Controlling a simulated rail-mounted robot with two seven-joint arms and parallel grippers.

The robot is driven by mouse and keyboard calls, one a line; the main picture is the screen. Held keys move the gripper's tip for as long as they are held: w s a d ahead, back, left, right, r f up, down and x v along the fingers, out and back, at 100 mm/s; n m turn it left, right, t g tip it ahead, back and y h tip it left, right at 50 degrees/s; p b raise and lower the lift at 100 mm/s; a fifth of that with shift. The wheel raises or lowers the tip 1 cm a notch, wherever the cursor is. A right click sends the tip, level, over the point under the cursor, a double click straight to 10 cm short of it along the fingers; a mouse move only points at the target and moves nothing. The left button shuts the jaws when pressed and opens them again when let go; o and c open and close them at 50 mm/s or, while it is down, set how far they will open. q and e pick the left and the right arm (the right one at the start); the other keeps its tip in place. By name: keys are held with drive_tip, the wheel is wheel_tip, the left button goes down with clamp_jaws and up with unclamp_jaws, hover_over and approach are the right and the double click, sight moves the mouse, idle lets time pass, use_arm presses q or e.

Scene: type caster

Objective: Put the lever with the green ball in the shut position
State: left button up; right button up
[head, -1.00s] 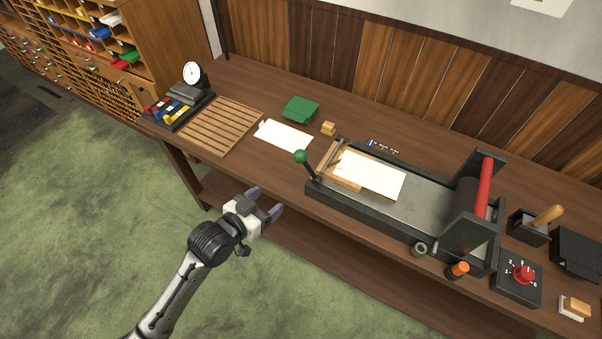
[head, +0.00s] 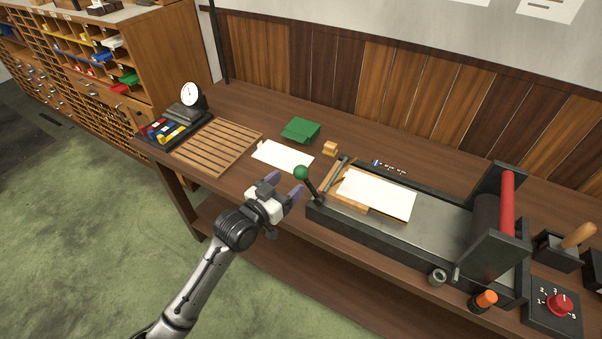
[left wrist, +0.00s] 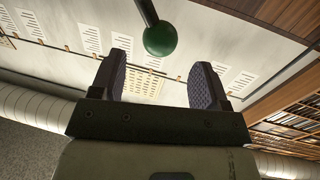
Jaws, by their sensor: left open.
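The lever with the green ball (head: 302,173) stands at the left front corner of the press bed (head: 436,213) in the head view. Its dark rod slants down to the right from the ball to its pivot. My left gripper (head: 284,188) is open and empty, just to the left of the ball and slightly below it in the picture. In the left wrist view, the green ball (left wrist: 160,39) hangs ahead of and above the gap between the open fingers (left wrist: 158,85), not between them. My right gripper is out of view.
White paper (head: 376,194) lies on the press bed. A red-handled roller (head: 507,205) stands at its right end. A white sheet (head: 282,157), a green block (head: 300,130) and a slatted wooden rack (head: 218,148) lie on the table. Free floor is in front.

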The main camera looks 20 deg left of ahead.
sight(296, 176)
use_arm(q)
drive_tip(key=shift+b+x, duration=0.4)
drive_tip(key=shift+x, duration=2.65)
drive_tip(key=shift+c, duration=0.3)
